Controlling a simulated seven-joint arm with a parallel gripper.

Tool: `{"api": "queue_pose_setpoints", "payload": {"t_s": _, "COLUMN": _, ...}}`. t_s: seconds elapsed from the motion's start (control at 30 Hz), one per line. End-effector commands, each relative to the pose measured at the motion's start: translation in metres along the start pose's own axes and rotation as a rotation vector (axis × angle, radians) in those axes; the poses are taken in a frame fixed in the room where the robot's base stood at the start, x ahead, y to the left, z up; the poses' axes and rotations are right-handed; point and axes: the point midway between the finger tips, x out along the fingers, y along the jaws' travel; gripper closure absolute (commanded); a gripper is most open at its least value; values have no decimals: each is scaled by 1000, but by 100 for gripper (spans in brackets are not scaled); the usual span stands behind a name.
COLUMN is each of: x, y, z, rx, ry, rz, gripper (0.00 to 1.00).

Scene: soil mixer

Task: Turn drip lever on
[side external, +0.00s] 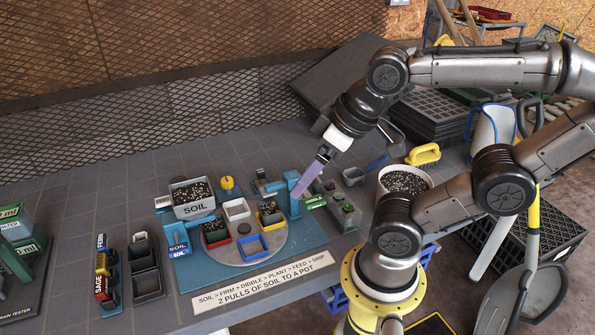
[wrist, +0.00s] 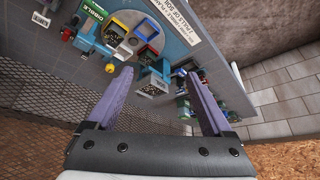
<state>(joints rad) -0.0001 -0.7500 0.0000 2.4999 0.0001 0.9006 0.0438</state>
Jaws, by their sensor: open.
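My gripper (side external: 299,191) has two long purple fingers. They point down beside a blue post (side external: 291,207) at the right rear of the soil mixer. In the wrist view my gripper (wrist: 164,80) is open, with nothing held between its fingers. Blue parts of the station (wrist: 158,70) show beyond the gap. I cannot make out which part is the drip lever, or whether the fingers touch anything.
A grey turntable (side external: 228,268) carries red, blue, yellow and white pot holders. A white SOIL bin (side external: 193,210) stands behind it. A white bucket of soil (side external: 385,190) and small plants (side external: 348,209) are at right. A bench sign (side external: 262,285) lies in front.

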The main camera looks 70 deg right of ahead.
Motion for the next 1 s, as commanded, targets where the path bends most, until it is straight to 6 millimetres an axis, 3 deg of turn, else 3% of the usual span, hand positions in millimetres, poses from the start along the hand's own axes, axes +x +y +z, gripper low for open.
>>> {"api": "queue_pose_setpoints", "payload": {"t_s": 0.17, "x": -8, "y": 0, "z": -10, "rx": 249, "ry": 18, "rz": -3, "gripper": 15}}
{"api": "queue_pose_setpoints", "payload": {"t_s": 0.33, "x": -15, "y": 7, "z": -50, "rx": 641, "ry": 10, "rz": 20, "gripper": 15}}
{"api": "queue_pose_setpoints", "payload": {"t_s": 0.47, "x": -7, "y": 30, "z": -90, "rx": 1016, "ry": -19, "rz": 85, "gripper": 15}}
{"api": "queue_pose_setpoints", "payload": {"t_s": 0.6, "x": 16, "y": 72, "z": -127, "rx": 1408, "ry": -47, "rz": 182, "gripper": 15}}
{"api": "queue_pose_setpoints", "payload": {"t_s": 0.73, "x": 45, "y": 122, "z": -148, "rx": 1722, "ry": -68, "rz": 284, "gripper": 15}}
{"api": "queue_pose_setpoints", "payload": {"t_s": 0.87, "x": 79, "y": 181, "z": -150, "rx": 1977, "ry": -96, "rz": 391, "gripper": 15}}
{"api": "queue_pose_setpoints", "payload": {"t_s": 1.0, "x": 112, "y": 239, "z": -133, "rx": 2136, "ry": -146, "rz": 487, "gripper": 15}}
